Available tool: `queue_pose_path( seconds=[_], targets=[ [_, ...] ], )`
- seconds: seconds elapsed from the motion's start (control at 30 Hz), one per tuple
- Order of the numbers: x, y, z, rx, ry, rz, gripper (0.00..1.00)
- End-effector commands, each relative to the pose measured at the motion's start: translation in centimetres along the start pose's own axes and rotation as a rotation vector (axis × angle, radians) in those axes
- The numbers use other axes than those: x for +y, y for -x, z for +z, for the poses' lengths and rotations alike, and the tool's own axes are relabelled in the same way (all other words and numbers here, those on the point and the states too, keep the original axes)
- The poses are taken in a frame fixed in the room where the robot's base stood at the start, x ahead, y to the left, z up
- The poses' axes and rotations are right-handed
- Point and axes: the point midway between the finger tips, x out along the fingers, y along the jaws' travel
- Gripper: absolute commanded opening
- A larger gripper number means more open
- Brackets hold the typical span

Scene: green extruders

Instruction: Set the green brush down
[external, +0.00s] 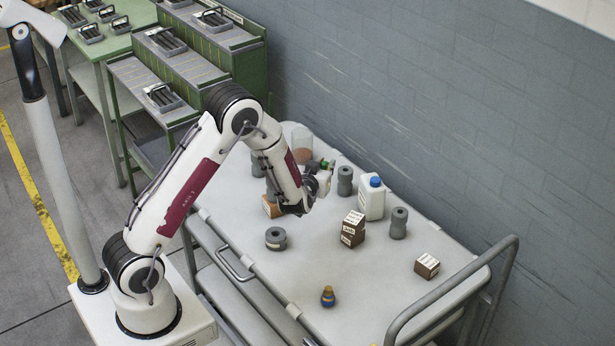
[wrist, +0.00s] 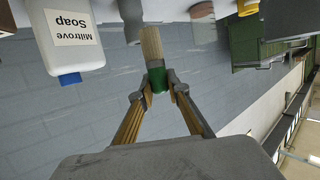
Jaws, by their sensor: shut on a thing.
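The green brush (wrist: 153,46) has pale bristles and a green band. In the wrist view it stands between my two fingertips. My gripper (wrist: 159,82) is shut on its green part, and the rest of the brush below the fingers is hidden. In the external view my gripper (external: 326,177) is over the back part of the grey cart top (external: 290,285), with a bit of green (external: 328,163) showing beside it. I cannot tell whether the brush touches the cart top.
A white soap bottle (external: 371,200) with a blue cap and grey spools (external: 345,181) stand near my gripper. A clear cup (external: 302,142) is behind. The front middle has free room.

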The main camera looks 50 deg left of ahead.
Motion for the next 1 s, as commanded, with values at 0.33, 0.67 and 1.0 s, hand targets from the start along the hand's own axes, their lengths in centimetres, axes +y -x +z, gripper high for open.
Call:
queue_pose_path(
  seconds=[0.33,0.67,1.0],
  targets=[
    [-4.4,-5.6,-0.6,0.001,0.036,-0.11,0.0],
    [-7.4,-11.5,-2.6,0.002,0.062,-0.192,0.0],
    [-8.0,-15.8,-5.2,0.002,0.068,-0.213,0.0]
  ],
)
